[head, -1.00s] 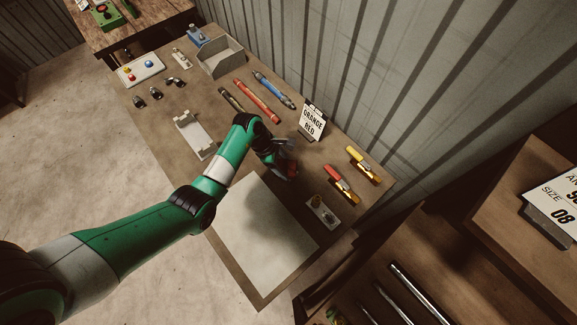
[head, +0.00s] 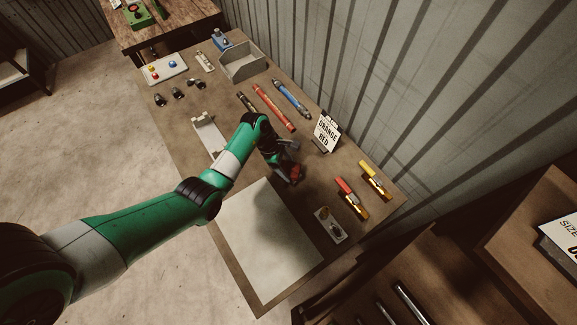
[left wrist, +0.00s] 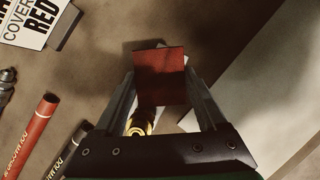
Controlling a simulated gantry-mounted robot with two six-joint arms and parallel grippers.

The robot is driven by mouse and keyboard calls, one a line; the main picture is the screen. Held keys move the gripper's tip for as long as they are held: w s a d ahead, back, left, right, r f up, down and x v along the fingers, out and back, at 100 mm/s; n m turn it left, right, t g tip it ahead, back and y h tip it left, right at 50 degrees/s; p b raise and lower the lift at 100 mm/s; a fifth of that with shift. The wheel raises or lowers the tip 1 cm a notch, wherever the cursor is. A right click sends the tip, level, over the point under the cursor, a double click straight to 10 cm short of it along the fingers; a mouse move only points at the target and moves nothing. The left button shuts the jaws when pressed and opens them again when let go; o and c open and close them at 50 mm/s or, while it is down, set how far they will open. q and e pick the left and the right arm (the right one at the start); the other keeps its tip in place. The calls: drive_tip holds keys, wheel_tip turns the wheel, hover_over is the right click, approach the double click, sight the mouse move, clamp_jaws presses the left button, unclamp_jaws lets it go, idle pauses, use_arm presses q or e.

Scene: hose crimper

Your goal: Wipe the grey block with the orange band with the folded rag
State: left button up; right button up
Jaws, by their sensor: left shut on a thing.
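My left gripper (head: 290,170) is shut on a dark red folded piece, the rag (left wrist: 160,76), gripped between its two fingers in the left wrist view. The rag also shows in the head view (head: 294,176), over the bench between the sign and the white mat. Below the rag, the left wrist view shows part of a brass fitting (left wrist: 140,123) and a pale edge, mostly hidden. I cannot make out a grey block with an orange band; whether the rag touches anything below is unclear. My right gripper is not in view.
A sign (head: 326,132) stands behind the gripper. Red and yellow markers (head: 375,178) and a small pale block with a fitting (head: 330,225) lie to the right. The white mat (head: 262,245) is bare.

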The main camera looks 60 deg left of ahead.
sight(296, 176)
use_arm(q)
drive_tip(key=shift+d+r+p, duration=0.1)
drive_tip(key=shift+d+p, duration=0.35)
drive_tip(key=shift+d, duration=0.2)
drive_tip(key=shift+w+d+p, duration=0.2)
drive_tip(key=shift+d+p, duration=0.15)
drive_tip(key=shift+d, duration=0.4)
drive_tip(key=shift+d+f, duration=0.1)
drive_tip(key=shift+f, duration=0.15)
drive_tip(key=shift+d+r+p, duration=0.15)
drive_tip(key=shift+d+p, duration=0.15)
drive_tip(key=shift+d, duration=0.1)
drive_tip(key=shift+w+d+p, duration=0.2)
drive_tip(key=shift+d+p, duration=0.25)
drive_tip(key=shift+d, duration=0.7)
wheel_tip(296, 176, up, 6)
drive_tip(key=p, duration=0.6)
